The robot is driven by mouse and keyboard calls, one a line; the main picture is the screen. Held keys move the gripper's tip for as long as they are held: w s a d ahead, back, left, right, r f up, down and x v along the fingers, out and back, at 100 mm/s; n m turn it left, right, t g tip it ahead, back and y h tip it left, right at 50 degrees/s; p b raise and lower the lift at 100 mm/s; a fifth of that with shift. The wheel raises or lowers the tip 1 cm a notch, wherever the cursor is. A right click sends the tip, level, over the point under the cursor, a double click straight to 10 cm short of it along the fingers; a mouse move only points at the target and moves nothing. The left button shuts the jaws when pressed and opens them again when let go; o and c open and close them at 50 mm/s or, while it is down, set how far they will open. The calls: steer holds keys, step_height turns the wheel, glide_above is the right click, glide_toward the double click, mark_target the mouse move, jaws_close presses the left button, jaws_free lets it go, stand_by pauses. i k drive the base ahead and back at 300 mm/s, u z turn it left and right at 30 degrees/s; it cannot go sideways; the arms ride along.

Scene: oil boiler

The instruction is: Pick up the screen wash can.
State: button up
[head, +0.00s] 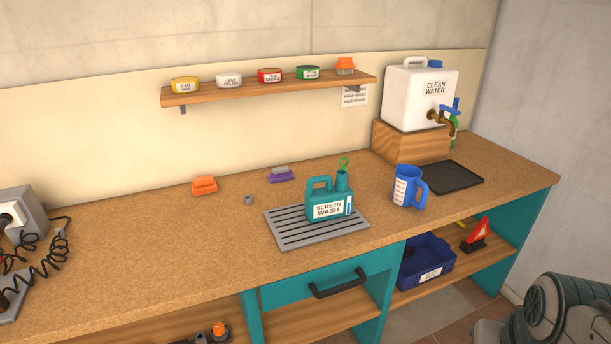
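The screen wash can (328,205) is a teal jug with a handle, a spout and a white label reading "SCREEN WASH". It stands upright on a grey slotted drip tray (285,232) in the middle of the workbench. A green ring shows at the top of its spout. Part of my own arm (565,315) shows at the bottom right, off the bench and well apart from the can. My gripper's fingers do not show.
A blue measuring jug (408,187) stands right of the can, before a black mat (455,177). A white water container (418,95) sits on a wooden block behind. An orange brush (204,186) and a purple one (281,174) lie behind left. A shelf (270,89) hangs above.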

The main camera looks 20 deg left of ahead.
mark_target(331, 201)
steer(key=u, duration=0.5)
steer(key=i, duration=1.5)
steer(key=u, duration=0.45)
